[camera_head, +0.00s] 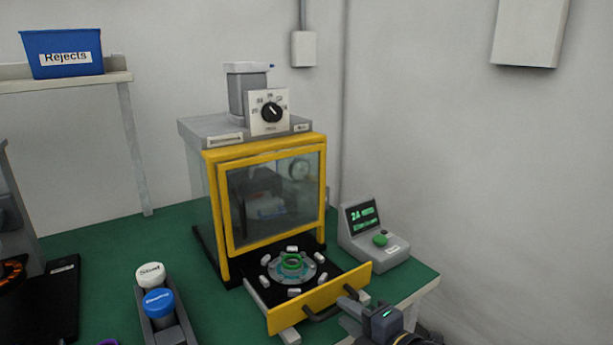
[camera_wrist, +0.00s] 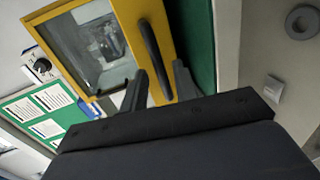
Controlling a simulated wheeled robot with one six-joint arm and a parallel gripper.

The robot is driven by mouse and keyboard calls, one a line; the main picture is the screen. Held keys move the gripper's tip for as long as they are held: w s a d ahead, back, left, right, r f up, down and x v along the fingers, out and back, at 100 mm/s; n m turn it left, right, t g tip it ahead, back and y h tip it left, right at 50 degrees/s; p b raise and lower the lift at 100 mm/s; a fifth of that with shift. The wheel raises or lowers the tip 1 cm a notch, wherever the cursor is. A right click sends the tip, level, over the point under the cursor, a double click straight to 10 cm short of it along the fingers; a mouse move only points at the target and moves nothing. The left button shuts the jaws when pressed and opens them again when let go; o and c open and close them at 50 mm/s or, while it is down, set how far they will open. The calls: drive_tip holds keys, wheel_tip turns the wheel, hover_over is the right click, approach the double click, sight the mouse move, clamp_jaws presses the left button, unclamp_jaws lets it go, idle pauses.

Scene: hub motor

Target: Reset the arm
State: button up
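My gripper (camera_head: 352,306) is at the lower right of the head view, close to the right end of the dark drawer handle (camera_head: 322,313). In the wrist view its two dark fingers (camera_wrist: 161,88) stand apart. The dark handle (camera_wrist: 153,58) on the yellow front shows between and beyond them, with no clear grip on it. The yellow-framed machine (camera_head: 222,205) has its drawer (camera_head: 300,306) pulled out. A round part with a green ring (camera_head: 291,262) lies in the drawer, with several white pieces around it. Contact between fingers and handle cannot be told.
A grey control box (camera_head: 378,250) with a lit screen stands right of the drawer. A holder (camera_head: 172,333) with white-capped (camera_head: 150,275) and blue-capped (camera_head: 159,302) bottles stands at left. A blue Rejects bin (camera_head: 62,52) sits on a shelf. Green table (camera_head: 110,240) is clear behind the bottles.

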sight(340, 309)
drive_tip(key=shift+b+x, duration=0.35)
drive_tip(key=shift+x, duration=1.25)
